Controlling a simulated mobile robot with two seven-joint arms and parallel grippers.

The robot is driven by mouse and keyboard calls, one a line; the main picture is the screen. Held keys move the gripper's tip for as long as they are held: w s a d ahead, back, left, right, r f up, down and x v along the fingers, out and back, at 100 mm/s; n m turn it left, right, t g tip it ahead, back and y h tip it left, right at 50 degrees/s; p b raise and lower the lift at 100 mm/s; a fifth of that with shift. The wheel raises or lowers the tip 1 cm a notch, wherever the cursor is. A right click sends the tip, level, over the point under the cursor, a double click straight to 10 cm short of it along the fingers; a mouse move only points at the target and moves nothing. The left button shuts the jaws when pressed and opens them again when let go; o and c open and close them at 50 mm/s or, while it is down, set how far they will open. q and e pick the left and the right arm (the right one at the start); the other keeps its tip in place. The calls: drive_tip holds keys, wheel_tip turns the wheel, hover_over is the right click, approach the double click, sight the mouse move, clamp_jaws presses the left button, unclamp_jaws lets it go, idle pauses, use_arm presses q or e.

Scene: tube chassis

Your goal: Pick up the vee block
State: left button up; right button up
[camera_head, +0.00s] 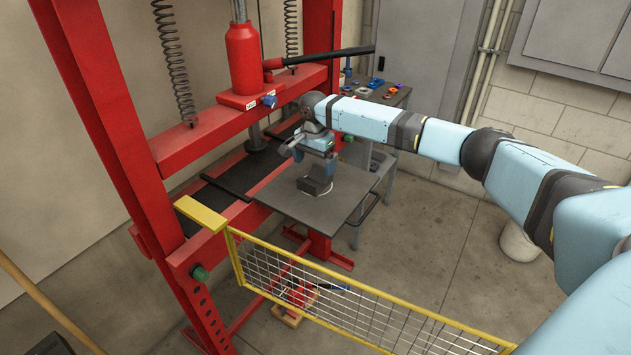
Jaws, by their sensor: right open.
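A small dark block (314,187), which looks like the vee block, sits on the grey plate (290,209) beside the red press. My right gripper (319,172) is open and points down right over the block. Its fingers overlap the block's upper part in the picture. I cannot tell whether they touch it or are a little above it. The block's top and far side are partly hidden by the gripper. My left gripper is not in view.
The red press frame (100,90) stands to the left, with a red jack (243,58) above. A yellow mesh guard (330,295) stands in front of the plate. A bench with small parts (380,92) is behind. The plate's right and front parts are bare.

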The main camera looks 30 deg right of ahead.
sight(315, 181)
drive_tip(key=shift+s+f, duration=0.15)
drive_tip(key=shift+f, duration=1.25)
drive_tip(key=shift+s+f, duration=0.15)
drive_tip(key=shift+f, duration=1.2)
drive_tip(key=c, duration=1.6)
drive_tip(key=shift+w+r, duration=0.1)
drive_tip(key=shift+r, duration=0.05)
drive_tip(key=shift+c, duration=0.8)
